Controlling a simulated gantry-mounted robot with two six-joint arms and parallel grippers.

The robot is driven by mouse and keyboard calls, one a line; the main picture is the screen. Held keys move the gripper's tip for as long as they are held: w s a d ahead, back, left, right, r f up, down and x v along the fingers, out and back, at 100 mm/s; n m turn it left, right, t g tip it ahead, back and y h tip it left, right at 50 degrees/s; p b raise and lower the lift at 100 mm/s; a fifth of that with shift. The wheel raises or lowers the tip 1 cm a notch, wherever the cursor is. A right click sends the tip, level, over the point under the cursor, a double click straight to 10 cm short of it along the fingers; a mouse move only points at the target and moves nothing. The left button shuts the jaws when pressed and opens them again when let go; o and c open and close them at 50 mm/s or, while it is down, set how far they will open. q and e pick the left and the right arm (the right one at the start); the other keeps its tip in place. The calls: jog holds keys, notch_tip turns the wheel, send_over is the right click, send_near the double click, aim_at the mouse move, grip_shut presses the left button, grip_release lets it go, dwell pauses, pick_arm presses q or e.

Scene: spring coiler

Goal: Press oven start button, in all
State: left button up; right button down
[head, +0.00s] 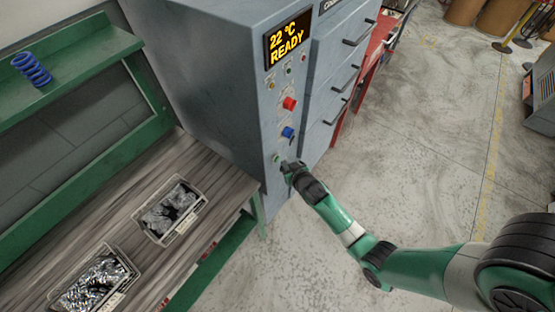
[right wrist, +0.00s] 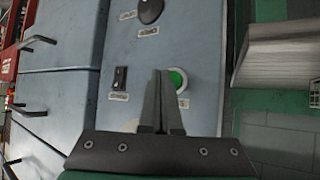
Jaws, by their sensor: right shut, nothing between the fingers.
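The grey oven (head: 205,60) has a display (head: 289,40) reading "22 °C READY" above a narrow control panel. A round green button with a pale ring (right wrist: 179,80) sits low on the panel in the right wrist view; it also shows in the head view (head: 276,158). My right gripper (head: 286,166) is shut and empty at the panel's lower part. In the right wrist view its fingertips (right wrist: 160,74) lie just left of the green button and overlap its edge; I cannot tell whether they touch it. My left gripper is not in view.
A black switch (right wrist: 120,78) and a dark knob (right wrist: 150,10) are near the fingers. A red button (head: 290,103) and blue knob (head: 288,132) sit higher. A wooden bench with two bins (head: 170,211) stands left; a blue spring (head: 32,69) lies on the green shelf (head: 75,62).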

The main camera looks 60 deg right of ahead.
jog(key=shift+w, duration=0.1)
jog(key=shift+w, duration=0.3)
jog(key=shift+w+b, duration=0.4)
jog(key=shift+b, duration=0.1)
dwell(0.4)
jog(key=shift+s, duration=0.1)
jog(key=shift+s+p, duration=0.55)
jog(key=shift+s, duration=0.15)
